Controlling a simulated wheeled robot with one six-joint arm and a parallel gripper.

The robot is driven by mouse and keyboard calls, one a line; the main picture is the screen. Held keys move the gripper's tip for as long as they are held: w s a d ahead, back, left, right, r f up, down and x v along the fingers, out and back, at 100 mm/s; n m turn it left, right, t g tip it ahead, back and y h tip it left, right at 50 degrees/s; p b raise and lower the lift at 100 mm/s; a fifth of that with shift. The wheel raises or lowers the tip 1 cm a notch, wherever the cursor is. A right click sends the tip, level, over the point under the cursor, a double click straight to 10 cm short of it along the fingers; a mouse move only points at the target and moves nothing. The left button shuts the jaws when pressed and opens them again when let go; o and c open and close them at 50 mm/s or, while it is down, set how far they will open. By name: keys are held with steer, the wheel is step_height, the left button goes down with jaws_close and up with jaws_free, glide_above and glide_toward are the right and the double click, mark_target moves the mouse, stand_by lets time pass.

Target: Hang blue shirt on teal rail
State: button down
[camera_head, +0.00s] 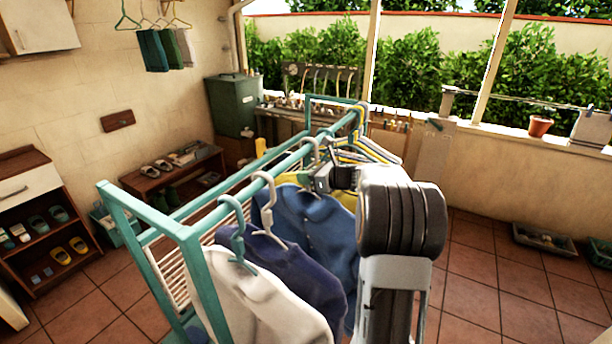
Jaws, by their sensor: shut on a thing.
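The teal rail (270,170) is the top bar of a teal rack that runs from the near left to the back. The blue shirt (318,230) hangs upright on a pale hanger (309,147) beside the rail's right side, between a dark purple garment and yellow ones. My gripper (320,180) is shut on this hanger just above the shirt's collar, reaching in from the right. The hanger's hook is close to the rail; I cannot tell whether it rests on it. My wrist and arm hide part of the shirt's right side.
A white garment (255,300) on a teal hanger and the dark purple garment (290,270) on a white hanger hang nearer. Several hangers and a yellow garment (344,193) are farther along. A low shoe bench (165,180) stands left behind the rack.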

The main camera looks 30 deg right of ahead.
steer(key=shift+f, duration=0.1)
steer(key=c, duration=1)
jaws_free()
steer(key=shift+s+d, duration=1.1)
steer(key=shift+s, duration=0.6)
steer(key=shift+s+d, duration=1.15)
steer(key=shift+s, duration=0.5)
steer(key=shift+s+d, duration=1.1)
steer(key=shift+s, duration=0.6)
